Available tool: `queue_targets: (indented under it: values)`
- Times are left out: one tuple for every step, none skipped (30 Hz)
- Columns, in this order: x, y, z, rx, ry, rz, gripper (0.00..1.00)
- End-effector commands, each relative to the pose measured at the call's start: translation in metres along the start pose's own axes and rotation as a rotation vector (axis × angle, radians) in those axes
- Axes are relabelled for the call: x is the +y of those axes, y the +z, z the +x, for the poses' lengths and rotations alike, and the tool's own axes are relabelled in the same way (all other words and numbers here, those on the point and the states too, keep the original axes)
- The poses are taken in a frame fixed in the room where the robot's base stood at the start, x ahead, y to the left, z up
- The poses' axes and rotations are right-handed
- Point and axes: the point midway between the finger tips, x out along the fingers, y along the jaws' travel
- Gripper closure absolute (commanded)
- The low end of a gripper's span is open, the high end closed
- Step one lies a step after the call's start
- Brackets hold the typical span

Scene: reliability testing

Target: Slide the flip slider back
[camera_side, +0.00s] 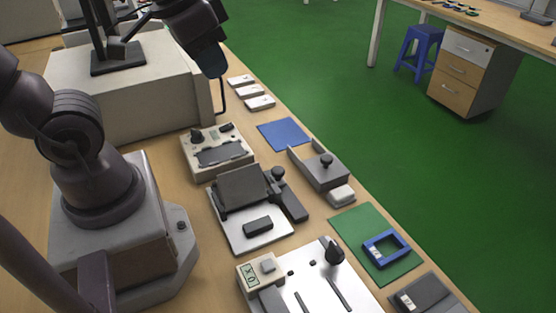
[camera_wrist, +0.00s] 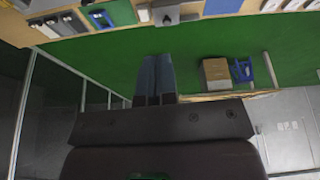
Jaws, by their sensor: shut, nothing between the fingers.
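A device with a tilted dark grey panel (camera_side: 243,187), a pale base plate and a black slider with a round knob (camera_side: 285,192) stands mid-bench in the side view; I take it to be the flip slider, though I cannot be sure. The black slider lies along the device's right side. My gripper shows at the top of the side view (camera_side: 212,62), high above the bench and well apart from this device; its fingertips are unclear there. In the wrist view its two blue-grey fingers (camera_wrist: 154,78) are together and empty, over green floor.
A grey bracket with a knob (camera_side: 322,170) stands right of the device. A beige panel box (camera_side: 216,153) is behind it, and a silver plate with slots (camera_side: 310,285) is in front. A blue mat (camera_side: 284,134) and a green mat (camera_side: 347,223) lie near the bench edge.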

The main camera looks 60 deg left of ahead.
Motion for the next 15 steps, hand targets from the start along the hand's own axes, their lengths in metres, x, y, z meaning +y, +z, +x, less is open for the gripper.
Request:
queue_targets:
  values:
    - [-0.006,-0.006,0.011,-0.056,-0.003,-0.031,1.00]
    - [-0.009,-0.011,0.017,-0.086,-0.004,-0.051,1.00]
    - [-0.014,-0.017,0.025,-0.125,-0.003,-0.083,1.00]
    - [-0.017,-0.022,0.031,-0.153,-0.002,-0.111,1.00]
    - [-0.021,-0.026,0.038,-0.181,0.000,-0.139,1.00]
    - [-0.026,-0.032,0.047,-0.218,0.001,-0.178,1.00]
    - [-0.030,-0.037,0.054,-0.244,0.001,-0.208,1.00]
    - [-0.035,-0.041,0.062,-0.271,0.002,-0.242,1.00]
    - [-0.040,-0.047,0.072,-0.304,0.003,-0.286,1.00]
    - [-0.045,-0.051,0.081,-0.329,0.003,-0.321,1.00]
    - [-0.050,-0.055,0.089,-0.353,0.003,-0.357,1.00]
    - [-0.057,-0.059,0.101,-0.386,0.003,-0.405,1.00]
    - [-0.062,-0.062,0.111,-0.411,0.001,-0.443,1.00]
    - [-0.067,-0.065,0.120,-0.433,0.001,-0.480,1.00]
    - [-0.074,-0.069,0.134,-0.463,-0.001,-0.533,1.00]
